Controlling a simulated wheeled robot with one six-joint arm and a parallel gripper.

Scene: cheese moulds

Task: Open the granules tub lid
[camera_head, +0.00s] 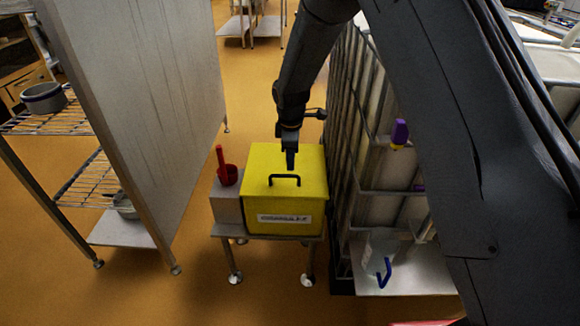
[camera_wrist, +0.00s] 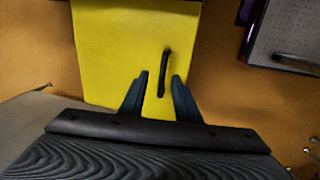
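The yellow granules tub (camera_head: 284,217) stands on a small metal stand, with a white label on its front. Its yellow lid (camera_head: 307,163) is closed and carries a black handle (camera_head: 285,177) near the front edge. My gripper (camera_head: 291,162) hangs above the lid, just behind the handle in the head view. In the wrist view the lid (camera_wrist: 110,40) fills the middle and the handle (camera_wrist: 166,68) shows beyond and between the two fingers. My gripper (camera_wrist: 160,82) is open there, its fingers apart with nothing between them that I can see held.
A red scoop (camera_head: 227,172) stands on a grey block left of the tub. A tall metal panel (camera_head: 150,90) with wire shelves is further left. A caged white tank (camera_head: 375,150) stands close on the right, with a jug (camera_head: 379,255) on its ledge. Orange floor is free in front.

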